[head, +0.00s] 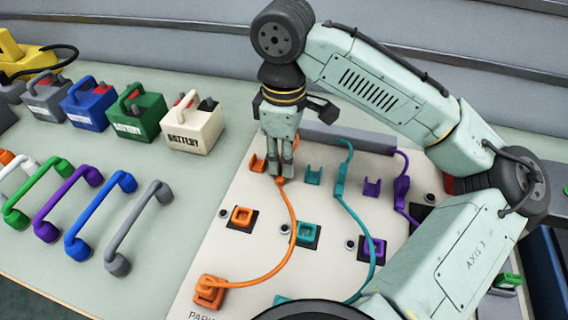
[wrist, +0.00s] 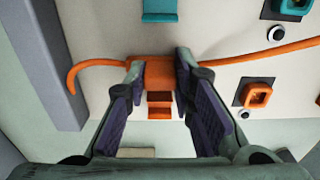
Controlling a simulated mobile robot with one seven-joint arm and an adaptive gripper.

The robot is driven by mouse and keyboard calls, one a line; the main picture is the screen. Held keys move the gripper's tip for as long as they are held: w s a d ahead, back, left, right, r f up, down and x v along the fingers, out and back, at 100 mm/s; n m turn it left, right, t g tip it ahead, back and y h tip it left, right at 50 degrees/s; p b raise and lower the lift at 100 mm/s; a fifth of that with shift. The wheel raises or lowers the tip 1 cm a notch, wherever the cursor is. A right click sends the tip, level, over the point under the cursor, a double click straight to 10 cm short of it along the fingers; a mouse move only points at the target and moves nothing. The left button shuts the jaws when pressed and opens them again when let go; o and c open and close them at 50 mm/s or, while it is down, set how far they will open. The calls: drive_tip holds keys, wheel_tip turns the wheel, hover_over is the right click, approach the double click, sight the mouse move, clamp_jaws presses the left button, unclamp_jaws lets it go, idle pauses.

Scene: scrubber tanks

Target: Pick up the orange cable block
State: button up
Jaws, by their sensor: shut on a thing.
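The orange cable block (wrist: 158,72) is between my two fingertips in the wrist view, with orange cable leaving it on both sides. My gripper (wrist: 160,80) is shut on it. In the head view my gripper (head: 280,172) points down at the back of the pale board, and its fingers hide most of the block. The orange cable (head: 292,225) curves from the fingertips to an orange plug (head: 209,291) at the board's front left. An orange clip holder (head: 257,162) stands just left of my fingers. I cannot tell whether the block touches the board.
Teal (head: 313,175) and purple (head: 372,187) clip holders stand to the right, with teal (head: 340,180) and purple (head: 401,188) cables beside them. Orange (head: 242,216), teal (head: 307,234) and purple (head: 374,248) sockets lie in front. Batteries (head: 192,130) and coloured handles (head: 138,228) fill the left side.

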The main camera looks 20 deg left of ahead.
drive_tip(key=shift+r, duration=0.15)
drive_tip(key=shift+r+p, duration=0.85)
drive_tip(key=shift+p, duration=0.25)
drive_tip(key=shift+s+d+r+p, duration=0.1)
drive_tip(key=shift+s+r+p, duration=0.15)
drive_tip(key=shift+r+p, duration=0.35)
drive_tip(key=shift+s+r+p, duration=0.2)
drive_tip(key=shift+r+p, duration=0.2)
drive_tip(key=shift+p, duration=0.25)
drive_tip(key=s+d, duration=0.1)
drive_tip(key=s, duration=0.3)
drive_tip(key=s+d, duration=0.1)
drive_tip(key=s, duration=0.4)
drive_tip(key=s+d+b, duration=0.1)
drive_tip(key=s, duration=0.4)
drive_tip(key=shift+r, duration=0.25)
drive_tip(key=shift+s+r, duration=0.15)
drive_tip(key=shift+r, duration=0.05)
drive_tip(key=shift+s+r+p, duration=0.25)
drive_tip(key=shift+r+p, duration=0.45)
drive_tip(key=shift+r, duration=0.3)
